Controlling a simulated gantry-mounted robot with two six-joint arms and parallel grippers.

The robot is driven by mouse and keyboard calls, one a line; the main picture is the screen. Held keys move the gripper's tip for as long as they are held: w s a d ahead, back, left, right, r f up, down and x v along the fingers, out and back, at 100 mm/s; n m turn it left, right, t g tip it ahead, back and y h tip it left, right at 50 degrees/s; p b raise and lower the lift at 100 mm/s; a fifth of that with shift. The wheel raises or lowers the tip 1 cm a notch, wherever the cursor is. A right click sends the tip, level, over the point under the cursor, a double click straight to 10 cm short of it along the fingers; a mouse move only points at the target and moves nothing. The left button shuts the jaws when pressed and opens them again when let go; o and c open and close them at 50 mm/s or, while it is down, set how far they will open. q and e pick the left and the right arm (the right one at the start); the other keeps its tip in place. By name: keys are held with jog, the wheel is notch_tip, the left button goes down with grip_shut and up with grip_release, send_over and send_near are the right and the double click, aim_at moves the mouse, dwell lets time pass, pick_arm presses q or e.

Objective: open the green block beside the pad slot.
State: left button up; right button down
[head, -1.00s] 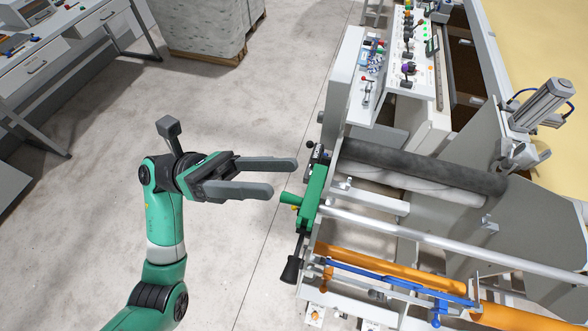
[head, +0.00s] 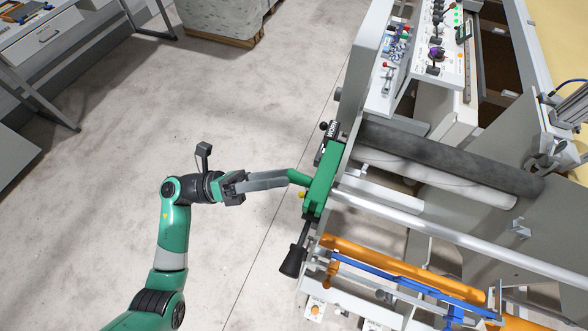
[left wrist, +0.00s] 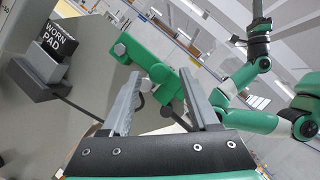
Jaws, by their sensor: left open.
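The green block (head: 322,182) is on the near left end of the machine, with a short green handle (head: 298,178) sticking out to the left. A black label reading "WORN" (head: 333,130) is by its upper end; the left wrist view shows a "WORN PAD" label (left wrist: 60,40) over a dark holder (left wrist: 36,78). My left gripper (head: 286,180) is open, its fingertips at the handle. In the left wrist view green parts of the block (left wrist: 168,84) show between and beyond the fingers; contact is unclear. Another green arm, seemingly my right, shows there; its gripper (left wrist: 258,38) is indistinct.
A black-knobbed lever (head: 293,260) hangs below the block. Rollers (head: 440,155), a metal bar (head: 450,232) and an orange bar (head: 400,268) run to the right. A control panel (head: 440,50) is above.

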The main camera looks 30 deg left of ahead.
aim_at(294, 173)
pick_arm(q)
jog(key=x, duration=0.3)
jog(key=shift+w+d, duration=0.1)
jog(key=shift+d, duration=0.05)
jog(key=shift+r, duration=0.1)
grip_shut()
dwell(1.2)
